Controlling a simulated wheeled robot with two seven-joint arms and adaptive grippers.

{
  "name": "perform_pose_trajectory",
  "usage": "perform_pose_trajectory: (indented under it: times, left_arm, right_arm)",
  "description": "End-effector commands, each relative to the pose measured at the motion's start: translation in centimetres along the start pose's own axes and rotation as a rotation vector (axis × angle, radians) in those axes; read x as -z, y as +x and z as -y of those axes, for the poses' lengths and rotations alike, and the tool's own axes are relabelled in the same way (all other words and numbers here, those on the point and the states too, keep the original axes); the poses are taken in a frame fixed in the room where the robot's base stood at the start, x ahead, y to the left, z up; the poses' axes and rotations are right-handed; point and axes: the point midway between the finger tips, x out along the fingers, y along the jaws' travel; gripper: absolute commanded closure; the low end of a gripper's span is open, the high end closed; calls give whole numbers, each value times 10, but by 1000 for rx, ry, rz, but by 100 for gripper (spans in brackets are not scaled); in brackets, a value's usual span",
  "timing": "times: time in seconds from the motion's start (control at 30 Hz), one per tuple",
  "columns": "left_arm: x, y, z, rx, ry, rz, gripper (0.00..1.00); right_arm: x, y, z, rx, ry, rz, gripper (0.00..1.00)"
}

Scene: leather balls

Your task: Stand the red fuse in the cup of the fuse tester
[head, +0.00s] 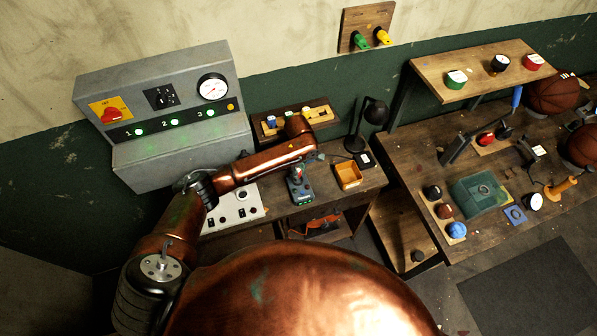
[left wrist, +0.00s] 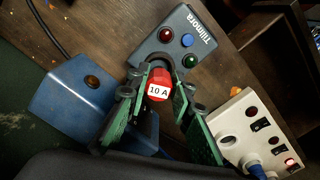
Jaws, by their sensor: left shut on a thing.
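The red fuse (left wrist: 158,84), marked 10 A on its white end, is between the green fingers of my left gripper (left wrist: 155,105) in the left wrist view. The gripper is shut on it. The fuse tester (left wrist: 180,42) is a dark grey box with red, blue and green round parts on its face, just beyond the fuse. In the head view the tester (head: 301,193) stands on the small bench, with my left gripper (head: 297,170) pointing down over it. The cup is hidden behind the fuse and fingers; I cannot tell whether the fuse touches it. My right gripper is out of view.
A white switch box (head: 236,210) stands left of the tester, and an orange tray (head: 348,176) right of it. A rack (head: 290,118) and a black lamp (head: 372,115) are behind.

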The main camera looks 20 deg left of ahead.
Motion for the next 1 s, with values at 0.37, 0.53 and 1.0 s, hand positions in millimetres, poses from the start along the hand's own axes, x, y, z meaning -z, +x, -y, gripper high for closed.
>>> perform_pose_trajectory:
  times: [0.37, 0.53, 1.0]
  left_arm:
    - [0, 5, 0, 0, 0, 1, 100]
    - [0, 8, 0, 0, -1, 1, 100]
    - [0, 16, 0, 0, 0, 0, 100]
  right_arm:
    - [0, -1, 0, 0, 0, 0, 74]
    - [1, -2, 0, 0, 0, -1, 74]
    - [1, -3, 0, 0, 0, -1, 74]
